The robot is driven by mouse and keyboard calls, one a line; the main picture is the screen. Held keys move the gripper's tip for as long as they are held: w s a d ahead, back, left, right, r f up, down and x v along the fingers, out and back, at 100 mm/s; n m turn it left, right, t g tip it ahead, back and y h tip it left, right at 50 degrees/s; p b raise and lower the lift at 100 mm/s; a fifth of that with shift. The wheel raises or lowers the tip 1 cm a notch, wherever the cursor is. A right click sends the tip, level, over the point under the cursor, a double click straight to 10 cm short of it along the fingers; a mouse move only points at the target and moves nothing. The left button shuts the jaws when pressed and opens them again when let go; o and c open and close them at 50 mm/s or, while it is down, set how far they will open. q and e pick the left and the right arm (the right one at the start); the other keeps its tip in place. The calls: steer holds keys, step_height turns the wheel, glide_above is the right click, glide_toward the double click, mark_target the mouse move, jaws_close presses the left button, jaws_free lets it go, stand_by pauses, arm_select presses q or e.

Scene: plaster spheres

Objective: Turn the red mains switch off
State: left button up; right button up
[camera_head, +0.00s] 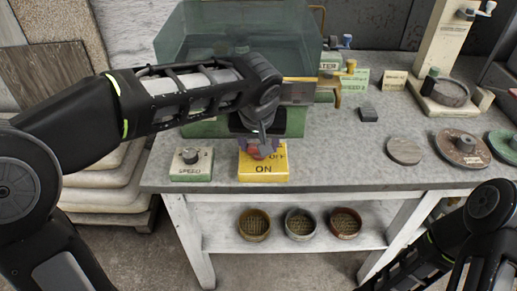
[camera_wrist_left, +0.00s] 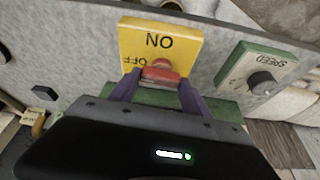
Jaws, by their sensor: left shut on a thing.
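The red mains switch (camera_head: 257,153) sits on a yellow plate (camera_head: 264,176) near the front edge of the bench. The plate is marked ON on its near side and OFF on its far side. In the left wrist view the red switch (camera_wrist_left: 160,73) lies between the purple fingers of my left gripper (camera_wrist_left: 159,88), beside the OFF marking. The left gripper (camera_head: 259,147) is shut on it from above. The fingers partly cover the switch, and I cannot tell which way it leans. My right gripper is outside the views; only the right arm shows.
A SPEED box with a black knob (camera_head: 191,159) stands just left of the plate. A greenish clear-walled tank (camera_head: 180,45) stands behind. Discs (camera_head: 462,147) lie to the right. Several round sieves (camera_head: 254,224) sit on the lower shelf.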

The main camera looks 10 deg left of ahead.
arm_select(q)
steer(key=shift+n, duration=0.5)
steer(key=o, duration=1.4)
steer(key=shift+r, duration=0.1)
steer(key=v, duration=0.7)
steer(key=shift+s+d+r, duration=0.1)
steer(key=shift+d+r, duration=0.05)
steer(key=shift+r, duration=0.15)
